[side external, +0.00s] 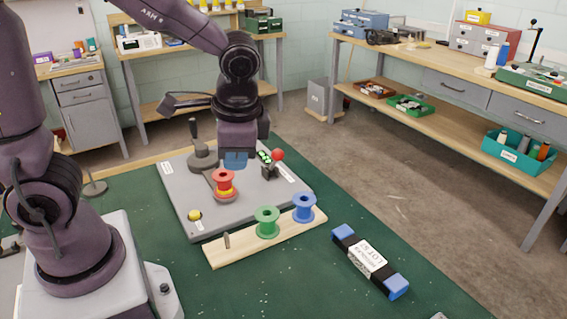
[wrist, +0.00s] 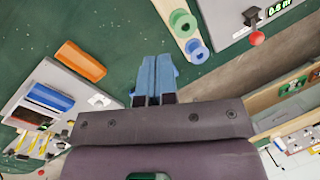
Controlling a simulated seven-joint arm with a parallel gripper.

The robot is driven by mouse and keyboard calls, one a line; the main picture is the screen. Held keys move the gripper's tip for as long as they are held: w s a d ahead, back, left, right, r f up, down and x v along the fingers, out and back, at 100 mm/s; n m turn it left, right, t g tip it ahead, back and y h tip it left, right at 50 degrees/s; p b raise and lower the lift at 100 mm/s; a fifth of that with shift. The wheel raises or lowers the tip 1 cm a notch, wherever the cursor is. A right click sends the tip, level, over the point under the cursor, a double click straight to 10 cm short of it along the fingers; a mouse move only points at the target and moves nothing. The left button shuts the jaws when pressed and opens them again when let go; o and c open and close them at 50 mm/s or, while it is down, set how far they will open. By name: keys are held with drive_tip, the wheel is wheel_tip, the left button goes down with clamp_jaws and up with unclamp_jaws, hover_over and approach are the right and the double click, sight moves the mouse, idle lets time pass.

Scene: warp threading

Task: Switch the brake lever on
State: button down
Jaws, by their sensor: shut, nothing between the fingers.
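A small lever with a red ball knob (side external: 278,155) stands on a black block at the right part of the grey base plate (side external: 185,214), beside a green display (side external: 264,156). It also shows at the top right of the wrist view (wrist: 257,38). A second lever with a black handle (side external: 194,130) rises from a round grey base at the plate's back. Which one is the brake lever is not labelled legibly. My gripper (side external: 236,161) is above the plate, pointing down, left of the red-knobbed lever and apart from it. Its blue fingers (wrist: 152,78) are together and empty.
A wooden strip holds green (side external: 267,221) and blue (side external: 304,207) spools. A blue-ended black block (side external: 370,261) lies on the green mat.

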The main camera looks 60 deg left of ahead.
drive_tip(key=w+a+f+m+y, duration=0.2)
drive_tip(key=w+f+m+y, duration=0.6)
drive_tip(key=w+f+m, duration=0.45)
drive_tip(key=w+m, duration=0.1)
drive_tip(key=w+m+t+y, duration=0.1)
drive_tip(key=w+a+m+t+y, duration=0.1)
drive_tip(key=shift+w+f+m, duration=0.25)
drive_tip(key=shift+w+m, duration=0.1)
drive_tip(key=shift+a, duration=0.1)
approach(274, 163)
drive_tip(key=shift+x, duration=1.25)
drive_tip(key=shift+w+a, duration=0.35)
drive_tip(key=shift+a, duration=0.1)
drive_tip(key=shift+r, duration=0.15)
